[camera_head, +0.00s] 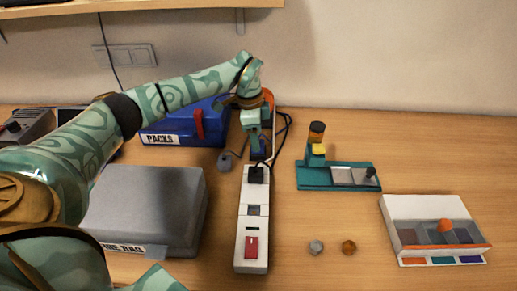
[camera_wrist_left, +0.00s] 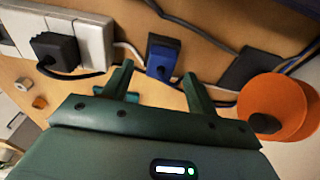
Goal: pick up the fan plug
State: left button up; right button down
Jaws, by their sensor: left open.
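A small blue plug (camera_wrist_left: 163,57) with a dark prong or hole in its face lies on the table between the two spread fingers of my left gripper (camera_wrist_left: 158,75) in the wrist view. In the head view my left gripper (camera_head: 257,143) hangs over it, just beyond the far end of the white power strip (camera_head: 251,217). A black plug (camera_head: 256,175) sits in the strip's far end. A grey plug (camera_head: 224,160) lies left of the gripper. No label shows which plug is the fan's. My left gripper is open and empty. My right gripper is not in view.
Orange discs (camera_wrist_left: 275,107) stand close to one finger, and loose cables (camera_head: 284,128) run nearby. A blue box (camera_head: 180,126) and a grey case (camera_head: 150,205) stand left. A teal stand (camera_head: 340,176) and a sorting tray (camera_head: 409,207) stand right. The table's front right is mostly clear.

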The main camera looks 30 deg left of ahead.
pick_arm(q)
jog(key=f, duration=0.3)
jog(key=shift+w+d+f, duration=0.15)
jog(key=shift+w, duration=0.05)
jog(key=shift+c, duration=0.9)
jog(key=c, duration=0.9)
jog(key=shift+r, duration=0.6)
notch_tip(320, 180, up, 3)
jog(key=shift+f+p, duration=0.1)
jog(key=shift+p, duration=0.35)
jog(key=s+d+r+p, duration=0.1)
jog(key=s+d+r, duration=0.2)
jog(key=s+d+r+p, duration=0.1)
jog(key=s+d+r, duration=0.2)
jog(key=s, duration=0.1)
jog(key=s+d+r+p, duration=0.1)
jog(key=s+d+r, duration=0.2)
jog(key=shift+s+r, duration=0.15)
jog(key=shift+s, duration=0.2)
